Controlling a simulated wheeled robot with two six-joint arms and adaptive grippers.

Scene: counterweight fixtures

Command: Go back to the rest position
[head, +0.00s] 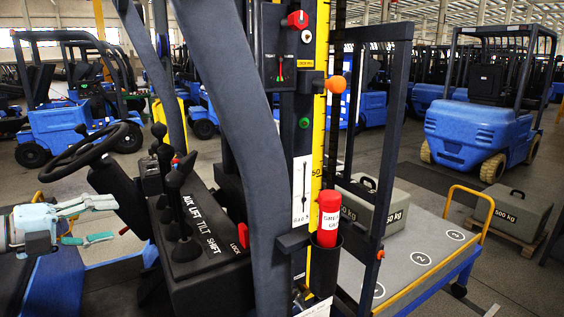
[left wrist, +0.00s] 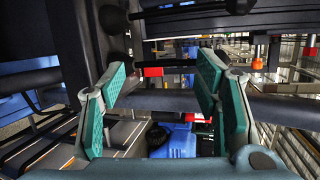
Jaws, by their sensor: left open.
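My left gripper (head: 110,220) is at the lower left of the head view, open and empty, beside the lever console. In the left wrist view its green-padded fingers (left wrist: 162,78) stand wide apart with nothing held between them. A dark bar crosses behind the fingers there; I cannot tell how far off it is. My right gripper is in neither view.
A console with black levers (head: 185,215) and a steering wheel (head: 85,152) stand close to the left gripper. A dark mast post (head: 250,150) and a red grease tube (head: 328,215) are to the right. Grey weights (head: 370,205) sit on a cart (head: 425,258) beyond.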

